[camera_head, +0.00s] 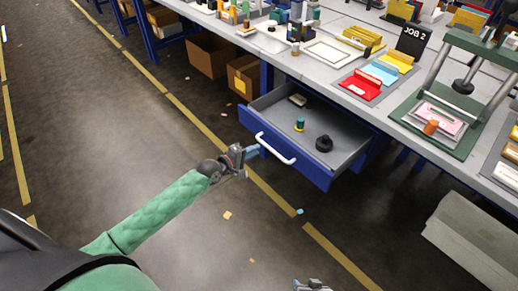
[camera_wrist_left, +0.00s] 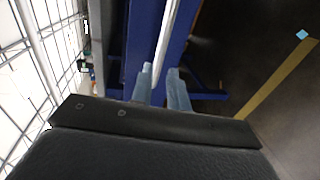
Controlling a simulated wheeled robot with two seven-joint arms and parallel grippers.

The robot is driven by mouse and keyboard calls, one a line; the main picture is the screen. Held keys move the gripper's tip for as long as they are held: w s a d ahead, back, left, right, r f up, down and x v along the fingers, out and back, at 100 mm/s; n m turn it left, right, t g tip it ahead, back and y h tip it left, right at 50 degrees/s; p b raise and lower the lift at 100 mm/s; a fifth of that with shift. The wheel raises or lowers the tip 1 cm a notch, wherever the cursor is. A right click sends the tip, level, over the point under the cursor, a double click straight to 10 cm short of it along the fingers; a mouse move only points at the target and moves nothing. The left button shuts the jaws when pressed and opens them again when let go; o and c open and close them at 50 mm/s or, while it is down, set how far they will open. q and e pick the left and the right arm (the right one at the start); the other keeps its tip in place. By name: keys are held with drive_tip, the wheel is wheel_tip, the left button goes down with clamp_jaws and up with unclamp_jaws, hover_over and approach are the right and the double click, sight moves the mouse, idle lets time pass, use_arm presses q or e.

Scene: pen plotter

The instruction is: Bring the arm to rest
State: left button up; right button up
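My left gripper (camera_head: 256,151) is at the front of the open blue drawer (camera_head: 305,171), by the left end of its white handle (camera_head: 276,150). In the left wrist view its two pale blue fingers (camera_wrist_left: 162,88) stand apart with a gap between them. The white handle (camera_wrist_left: 166,35) runs down the picture to the space between the fingertips; I cannot tell whether it touches them. My right gripper (camera_head: 312,286) shows only in part at the bottom edge of the head view.
The drawer holds a green and yellow piece (camera_head: 299,125), a black round piece (camera_head: 324,144) and a small item (camera_head: 298,100). The workbench (camera_head: 345,105) above is crowded with trays and a green press (camera_head: 433,125). A pale box (camera_head: 470,240) stands at right. The floor in front is mostly clear.

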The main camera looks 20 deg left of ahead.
use_arm(q)
drive_tip(key=shift+s+a+r, duration=0.1)
drive_tip(key=shift+s+a, duration=0.15)
drive_tip(key=shift+s, duration=0.2)
use_arm(e)
drive_tip(key=shift+s+f, duration=0.1)
drive_tip(key=shift+f, duration=0.3)
drive_tip(key=shift+r, duration=0.25)
